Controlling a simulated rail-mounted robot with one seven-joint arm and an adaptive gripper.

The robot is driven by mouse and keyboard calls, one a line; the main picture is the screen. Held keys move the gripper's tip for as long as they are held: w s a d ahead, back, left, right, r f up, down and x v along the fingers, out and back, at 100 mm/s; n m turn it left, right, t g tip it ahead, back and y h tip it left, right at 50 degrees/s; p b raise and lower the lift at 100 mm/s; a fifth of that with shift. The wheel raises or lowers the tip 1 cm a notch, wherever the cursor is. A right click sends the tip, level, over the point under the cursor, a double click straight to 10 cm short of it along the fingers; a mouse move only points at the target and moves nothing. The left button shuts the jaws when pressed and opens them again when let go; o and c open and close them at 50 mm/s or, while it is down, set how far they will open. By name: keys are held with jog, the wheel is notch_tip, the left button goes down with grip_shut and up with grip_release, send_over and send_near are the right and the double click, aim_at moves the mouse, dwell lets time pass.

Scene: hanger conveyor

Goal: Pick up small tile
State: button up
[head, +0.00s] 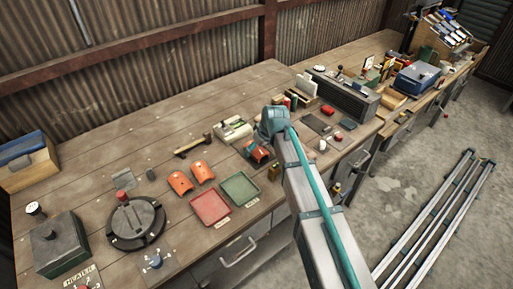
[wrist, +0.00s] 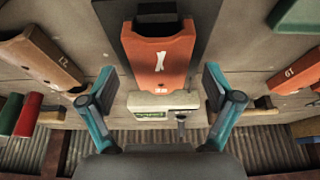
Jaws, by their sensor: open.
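In the wrist view, an orange-red curved tile (wrist: 158,60) with a white mark lies between the two teal fingers of my gripper (wrist: 160,85). There is a gap on each side and no visible contact. My gripper is open and empty. In the head view, my gripper (head: 256,149) is low over the bench, and part of an orange tile (head: 259,155) shows beneath it, largely hidden. Two more orange tiles (head: 181,183) (head: 202,171) lie to its left. I cannot tell from size alone which tile is the small one.
A red tray (head: 210,207) and a green tray (head: 240,188) lie near the bench's front edge. A cream device with a green display (wrist: 158,106) is close beyond the fingers.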

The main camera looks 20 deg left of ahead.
jog(key=shift+w+a+f, duration=0.1)
jog(key=shift+a+f, duration=0.05)
jog(key=shift+f, duration=0.25)
jog(key=c, duration=1.3)
jog(key=shift+r, duration=0.1)
